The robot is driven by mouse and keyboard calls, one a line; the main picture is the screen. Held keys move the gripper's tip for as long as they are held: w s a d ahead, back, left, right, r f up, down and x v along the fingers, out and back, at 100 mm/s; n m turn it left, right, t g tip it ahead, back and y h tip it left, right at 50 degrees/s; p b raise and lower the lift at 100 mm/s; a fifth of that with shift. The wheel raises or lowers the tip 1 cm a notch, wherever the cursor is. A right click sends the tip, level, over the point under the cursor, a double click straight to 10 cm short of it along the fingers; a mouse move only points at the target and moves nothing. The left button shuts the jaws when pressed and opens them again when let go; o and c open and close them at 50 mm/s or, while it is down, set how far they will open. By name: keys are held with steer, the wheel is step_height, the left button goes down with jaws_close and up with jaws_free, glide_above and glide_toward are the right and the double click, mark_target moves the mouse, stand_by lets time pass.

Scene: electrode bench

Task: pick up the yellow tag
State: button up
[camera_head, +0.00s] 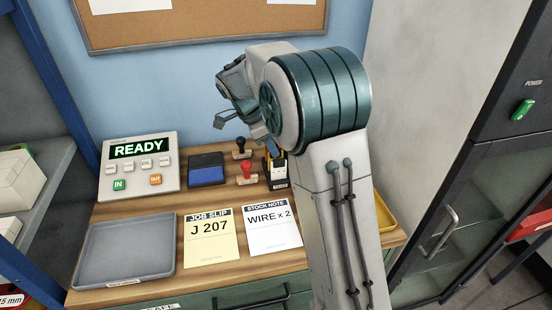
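No yellow tag can be made out for certain. A pale yellow sheet headed JOB SLIP, "J 207" (209,238), lies flat on the wooden bench. My gripper (230,118) is raised above the back of the bench, near the blue wall, left of my arm's large teal joint. It is seen from behind and small, so its finger gap is unclear; no held thing can be made out. My arm hides the right part of the bench, including most of a yellow tray (384,213).
A grey tray (124,250) is at front left, with a READY panel (139,166) behind it. A blue-black ink pad (207,171), a black stamp (241,150), a red stamp (247,172) and a partly hidden yellow-black device (270,168) stand behind the papers. A white stock note (272,228) lies beside the job slip.

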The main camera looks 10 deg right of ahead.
steer(key=shift+x, duration=1.5)
steer(key=shift+d, duration=0.1)
jaws_close()
steer(key=shift+r, duration=0.1)
steer(key=shift+w+r, duration=0.1)
step_height(320, 180, up, 10)
steer(key=shift+f, duration=0.1)
